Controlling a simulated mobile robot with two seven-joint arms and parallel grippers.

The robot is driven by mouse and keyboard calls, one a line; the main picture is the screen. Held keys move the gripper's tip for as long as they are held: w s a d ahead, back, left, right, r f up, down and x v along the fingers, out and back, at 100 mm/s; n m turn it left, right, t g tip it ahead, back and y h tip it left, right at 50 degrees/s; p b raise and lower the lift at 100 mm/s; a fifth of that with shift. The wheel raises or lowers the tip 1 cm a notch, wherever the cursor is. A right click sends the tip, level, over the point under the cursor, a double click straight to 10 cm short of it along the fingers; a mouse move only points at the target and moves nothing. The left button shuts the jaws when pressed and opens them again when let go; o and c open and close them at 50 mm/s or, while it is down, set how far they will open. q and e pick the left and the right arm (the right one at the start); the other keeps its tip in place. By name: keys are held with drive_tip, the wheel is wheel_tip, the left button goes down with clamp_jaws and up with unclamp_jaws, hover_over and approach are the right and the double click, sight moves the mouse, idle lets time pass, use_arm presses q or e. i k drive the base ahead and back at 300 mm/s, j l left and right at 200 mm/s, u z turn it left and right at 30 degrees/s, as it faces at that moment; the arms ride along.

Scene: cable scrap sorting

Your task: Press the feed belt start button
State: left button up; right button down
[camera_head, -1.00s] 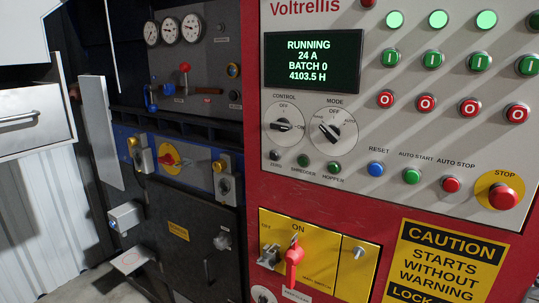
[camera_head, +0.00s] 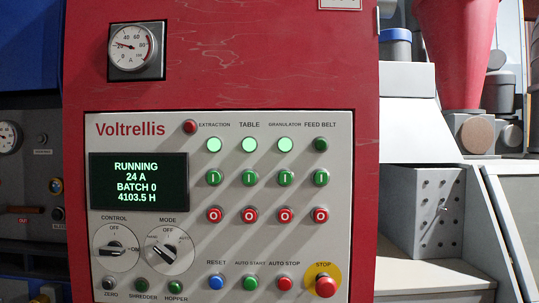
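The feed belt column is the rightmost on the grey control panel (camera_head: 132,213), under the label FEED BELT. Its green start button (camera_head: 321,178), marked I, sits below a dark green lamp (camera_head: 320,144) that is unlit. A red O button (camera_head: 320,215) sits below it. The lamps for extraction (camera_head: 214,144), table (camera_head: 249,144) and granulator (camera_head: 284,144) glow pale green. The display (camera_head: 138,181) reads RUNNING, 24 A, BATCH 0, 4103.5 H. Neither of my grippers shows in the view.
A red STOP button (camera_head: 325,285) on a yellow disc is at the panel's lower right. Reset (camera_head: 216,282), auto start (camera_head: 250,282) and auto stop (camera_head: 284,282) buttons share the bottom row. A gauge (camera_head: 132,46) sits above. A red hopper (camera_head: 462,50) stands at right.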

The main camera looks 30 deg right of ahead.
sight(321, 177)
drive_tip(key=z, duration=1.25)
